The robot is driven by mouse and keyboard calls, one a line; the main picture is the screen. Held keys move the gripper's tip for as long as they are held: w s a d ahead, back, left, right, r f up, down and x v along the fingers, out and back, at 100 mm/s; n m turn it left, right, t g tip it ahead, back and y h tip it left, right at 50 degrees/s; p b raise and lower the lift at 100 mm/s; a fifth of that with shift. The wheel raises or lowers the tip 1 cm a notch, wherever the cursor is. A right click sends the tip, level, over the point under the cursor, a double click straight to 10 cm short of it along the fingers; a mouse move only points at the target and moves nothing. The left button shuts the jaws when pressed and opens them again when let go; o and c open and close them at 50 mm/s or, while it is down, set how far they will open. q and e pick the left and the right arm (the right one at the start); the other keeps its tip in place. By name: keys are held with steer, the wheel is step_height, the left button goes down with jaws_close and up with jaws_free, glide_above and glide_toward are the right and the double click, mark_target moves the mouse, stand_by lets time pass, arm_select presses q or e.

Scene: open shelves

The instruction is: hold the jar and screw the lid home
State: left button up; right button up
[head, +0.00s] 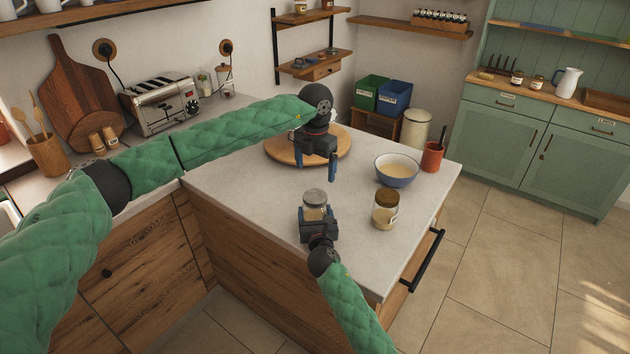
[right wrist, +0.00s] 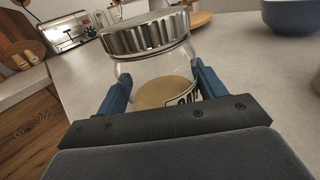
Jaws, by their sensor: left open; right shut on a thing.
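A glass jar (right wrist: 160,76) with pale yellowish contents stands upright on the counter's near part, and it also shows in the head view (head: 315,213). My right gripper (right wrist: 158,88) is shut on the jar, one blue finger on each side. A ribbed silver lid (right wrist: 146,35) sits over the jar's mouth and also shows in the head view (head: 314,196). I cannot tell how tightly the lid sits. My left gripper (head: 318,173) is open and empty, fingers pointing down, behind the jar and apart from the lid.
A second jar with a brown lid (head: 385,209) stands right of the held jar. A bowl (head: 396,178) and a red cup (head: 432,157) are at the right back. A round wooden board (head: 283,148) lies behind my left gripper. The counter's left part (head: 240,188) is clear.

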arm_select(q)
steer(key=shift+r, duration=1.3)
arm_select(e)
steer(key=o, duration=1.9)
steer(key=shift+o, duration=0.2)
steer(key=s, duration=0.2)
steer(key=s+b, duration=0.1)
steer(key=s, duration=0.1)
steer(key=s+b, duration=0.1)
steer(key=s, duration=0.1)
steer(key=shift+s+d+f, duration=0.1)
steer(key=shift+d+f, duration=0.05)
steer(key=shift+d, duration=0.25)
arm_select(q)
steer(key=shift+f, duration=1.3)
arm_select(e)
steer(key=shift+s, duration=0.75)
